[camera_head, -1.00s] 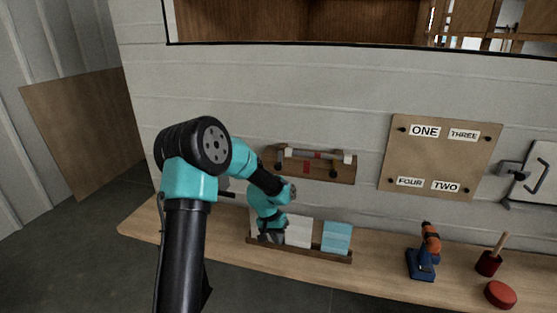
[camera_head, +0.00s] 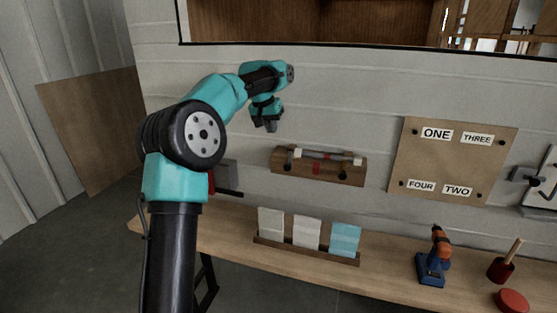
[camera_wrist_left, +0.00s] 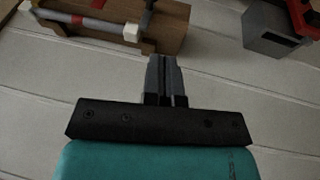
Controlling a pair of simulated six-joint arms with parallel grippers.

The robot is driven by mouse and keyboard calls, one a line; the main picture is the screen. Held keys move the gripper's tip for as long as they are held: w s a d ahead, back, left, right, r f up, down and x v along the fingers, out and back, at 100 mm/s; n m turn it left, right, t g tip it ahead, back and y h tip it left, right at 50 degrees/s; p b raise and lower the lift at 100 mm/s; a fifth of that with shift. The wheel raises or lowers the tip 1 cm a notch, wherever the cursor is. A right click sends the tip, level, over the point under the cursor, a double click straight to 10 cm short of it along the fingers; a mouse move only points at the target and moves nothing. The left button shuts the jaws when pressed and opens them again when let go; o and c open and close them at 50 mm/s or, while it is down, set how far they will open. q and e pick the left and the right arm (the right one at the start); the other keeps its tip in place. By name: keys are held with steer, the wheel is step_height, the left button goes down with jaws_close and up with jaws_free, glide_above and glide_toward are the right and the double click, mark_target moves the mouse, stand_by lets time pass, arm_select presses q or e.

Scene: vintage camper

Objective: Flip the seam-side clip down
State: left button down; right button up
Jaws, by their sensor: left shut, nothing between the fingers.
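A wooden block (camera_head: 319,166) is mounted on the white wall. A grey bar (camera_head: 328,156) with pale ends lies along its top, and a red mark sits at the block's middle. Dark clip-like parts (camera_head: 342,174) show near both ends of the block; which one is on the seam side I cannot tell. My left gripper (camera_head: 271,126) is up and left of the block, apart from it, shut and empty. In the left wrist view the shut fingers (camera_wrist_left: 165,72) point towards the wall, with the bar's pale end (camera_wrist_left: 131,32) and a dark clip (camera_wrist_left: 149,14) beyond them.
A grey box (camera_wrist_left: 268,32) with a red part is on the wall left of the block. A rack (camera_head: 305,248) with white and blue cards stands on the bench below. A drill (camera_head: 433,262) and a label board (camera_head: 450,160) are to the right.

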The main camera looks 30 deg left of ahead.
stand_by(0.4)
arm_select(q)
glide_toward(288, 162)
step_height(288, 162, down, 6)
steer(key=shift+s+d+f, duration=0.1)
steer(key=shift+d+f, duration=0.15)
steer(key=shift+d, duration=0.2)
stand_by(0.3)
